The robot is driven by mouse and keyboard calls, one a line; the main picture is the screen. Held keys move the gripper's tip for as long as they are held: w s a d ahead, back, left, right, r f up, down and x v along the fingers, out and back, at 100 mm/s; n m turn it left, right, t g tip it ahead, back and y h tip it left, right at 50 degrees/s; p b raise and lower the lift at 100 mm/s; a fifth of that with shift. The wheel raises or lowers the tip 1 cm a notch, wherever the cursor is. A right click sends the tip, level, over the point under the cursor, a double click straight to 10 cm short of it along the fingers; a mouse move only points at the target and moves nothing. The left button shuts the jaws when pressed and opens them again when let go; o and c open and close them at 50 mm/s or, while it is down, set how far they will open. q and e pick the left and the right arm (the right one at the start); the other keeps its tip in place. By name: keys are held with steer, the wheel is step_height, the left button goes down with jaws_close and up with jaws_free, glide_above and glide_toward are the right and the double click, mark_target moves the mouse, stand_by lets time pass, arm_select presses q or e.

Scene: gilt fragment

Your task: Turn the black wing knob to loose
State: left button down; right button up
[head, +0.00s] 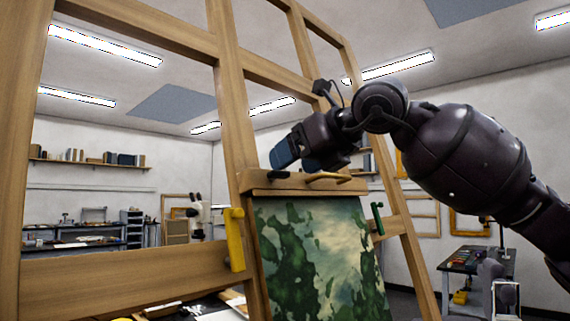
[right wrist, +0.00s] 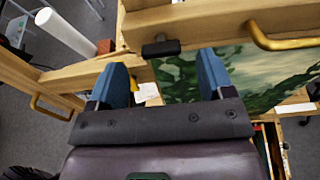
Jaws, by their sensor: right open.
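The black wing knob (head: 280,174) sits on the wooden top clamp bar (head: 262,185) of the easel, above the painting. It also shows in the right wrist view (right wrist: 160,47) as a dark bar on the wood's edge. My right gripper (head: 285,151) is above the knob in the head view. In the right wrist view its two blue fingers (right wrist: 164,75) are apart and empty. The knob shows past the fingertips, in line with the gap between them and not visibly touched. My left gripper is out of view.
A brass handle (head: 328,176) sits right of the knob on the same bar. The painting (head: 315,260) hangs below, with a yellow clamp (head: 235,240) at left and a green clamp (head: 377,218) at right. Easel posts and beams surround my right arm.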

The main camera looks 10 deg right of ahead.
mark_target(276, 176)
steer(key=x, duration=0.3)
steer(key=shift+w, duration=0.1)
steer(key=shift+c, duration=0.4)
steer(key=c, duration=0.8)
steer(key=shift+c, duration=0.2)
